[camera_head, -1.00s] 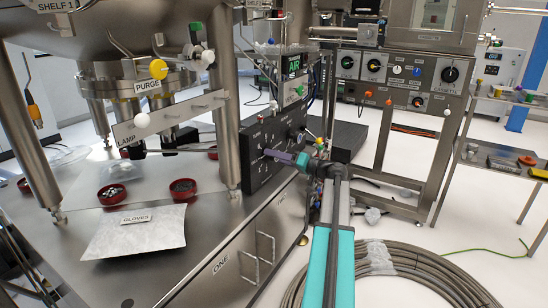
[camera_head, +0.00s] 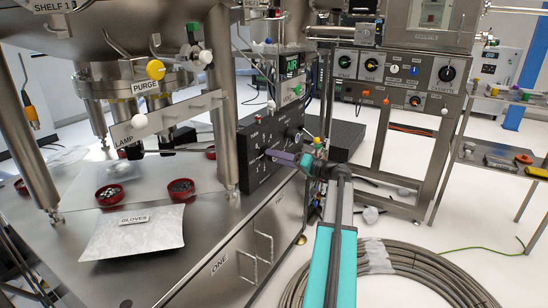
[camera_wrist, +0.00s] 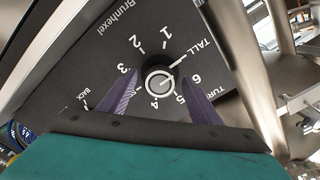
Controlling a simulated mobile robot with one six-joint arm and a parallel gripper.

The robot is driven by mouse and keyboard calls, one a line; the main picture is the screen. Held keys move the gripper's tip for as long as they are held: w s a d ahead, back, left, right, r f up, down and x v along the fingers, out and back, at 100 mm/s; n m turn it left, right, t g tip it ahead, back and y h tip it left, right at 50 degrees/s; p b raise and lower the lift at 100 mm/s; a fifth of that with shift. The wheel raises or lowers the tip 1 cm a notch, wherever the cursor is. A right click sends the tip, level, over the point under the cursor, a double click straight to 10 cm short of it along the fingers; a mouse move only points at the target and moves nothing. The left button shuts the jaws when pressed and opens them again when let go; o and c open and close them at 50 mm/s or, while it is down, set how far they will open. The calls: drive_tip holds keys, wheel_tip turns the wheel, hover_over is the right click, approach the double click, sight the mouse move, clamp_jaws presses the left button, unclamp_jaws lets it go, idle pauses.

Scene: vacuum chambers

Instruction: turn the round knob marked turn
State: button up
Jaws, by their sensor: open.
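A round knob (camera_wrist: 160,82) with a pale rim sits on a black panel, inside a ring of white numbers from 1 upward. Its white pointer line aims up and right, toward the word TALL.
A steel bench (camera_head: 205,225) with a GLOVES packet (camera_head: 133,230) and red dishes lies left. A steel post (camera_head: 222,100) stands close beside the panel. A coil of grey hose (camera_head: 410,270) lies on the floor at right. A rack with more knobs (camera_head: 400,68) stands behind.

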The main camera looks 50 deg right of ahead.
drive_tip(key=p+v, duration=0.1)
drive_tip(key=v, duration=1)
drive_tip(key=shift+s, duration=0.35)
drive_tip(key=shift+s+f, duration=0.1)
